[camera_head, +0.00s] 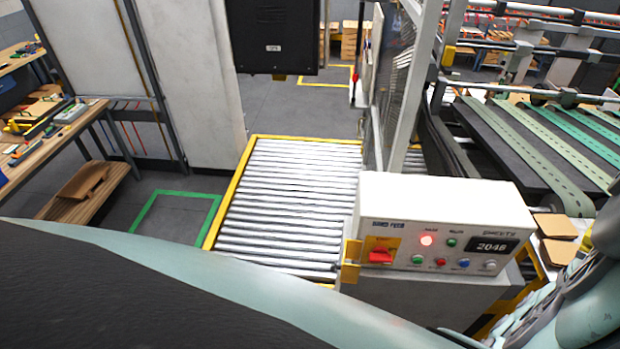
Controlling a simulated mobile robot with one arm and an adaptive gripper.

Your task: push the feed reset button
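A white control box (370,204) stands right of centre on a grey pedestal (425,298). Its front has a lit red lamp (427,240), a green lamp (451,242) and a dark display (492,246) reading 2048. Below them is a row of small buttons: green (417,259), red (440,262), blue (463,264) and pale grey (489,265). A red switch (380,256) sits on a yellow plate at the left. The labels are too small to tell which button is feed reset. Parts of my own arm show at the bottom and lower right; my gripper is not visible.
A roller conveyor (285,200) with yellow edges lies left of the box. A machine with green belts (545,145) stands behind it at right. A workbench (65,125) with tools is at left. A dark hanging panel (277,35) is at top centre. Open floor lies beyond the conveyor.

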